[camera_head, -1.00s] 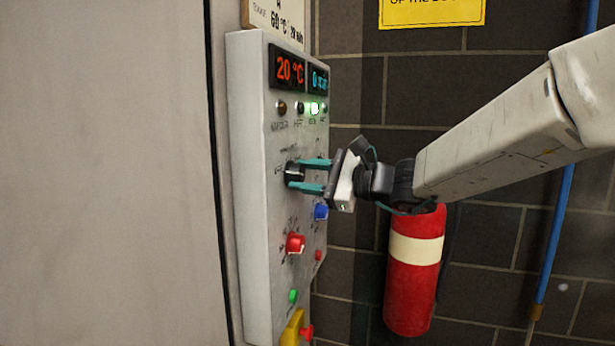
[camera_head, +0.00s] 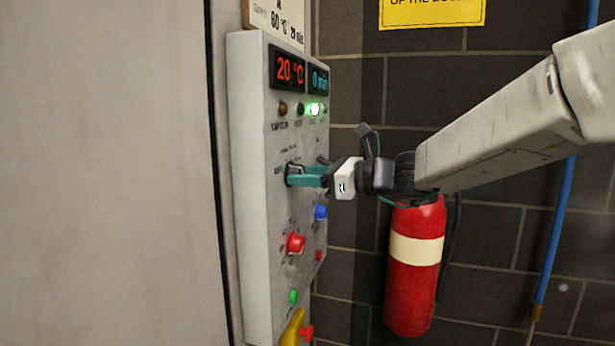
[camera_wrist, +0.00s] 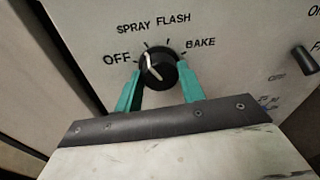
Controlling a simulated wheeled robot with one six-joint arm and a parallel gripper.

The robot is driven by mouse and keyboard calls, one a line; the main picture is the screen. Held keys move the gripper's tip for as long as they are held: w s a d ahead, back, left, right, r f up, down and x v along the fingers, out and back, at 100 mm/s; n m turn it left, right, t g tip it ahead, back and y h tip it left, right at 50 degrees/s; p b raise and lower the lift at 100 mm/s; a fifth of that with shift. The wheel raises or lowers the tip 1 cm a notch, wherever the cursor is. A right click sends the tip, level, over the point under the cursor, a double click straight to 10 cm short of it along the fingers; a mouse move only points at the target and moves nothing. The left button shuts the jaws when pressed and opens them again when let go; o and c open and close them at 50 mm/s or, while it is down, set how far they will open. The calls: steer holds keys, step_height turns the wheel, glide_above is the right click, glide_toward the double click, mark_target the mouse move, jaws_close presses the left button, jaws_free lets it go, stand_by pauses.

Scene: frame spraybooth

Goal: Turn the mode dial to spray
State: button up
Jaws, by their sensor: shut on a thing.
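The mode dial (camera_wrist: 158,70) is a black round knob with a white pointer line, on the grey control panel (camera_head: 250,200). In the wrist view its labels read OFF, SPRAY, FLASH and BAKE from left to right. The white line points up and left, toward the side between OFF and SPRAY; I cannot tell whether it is exactly on a mark. My gripper (camera_head: 294,176) has its teal fingers shut on the dial, one on each side of it, as the wrist view (camera_wrist: 159,78) also shows. In the head view the fingers mostly hide the dial.
Below the dial are a red knob (camera_head: 295,243), a blue knob (camera_head: 321,212), a green button (camera_head: 293,297) and a yellow-and-red switch (camera_head: 295,327). A red fire extinguisher (camera_head: 415,285) hangs on the brick wall beneath my arm. A pale door (camera_head: 105,180) is at left.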

steer(key=shift+m, duration=0.5)
steer(key=o, duration=1)
steer(key=v, duration=0.8)
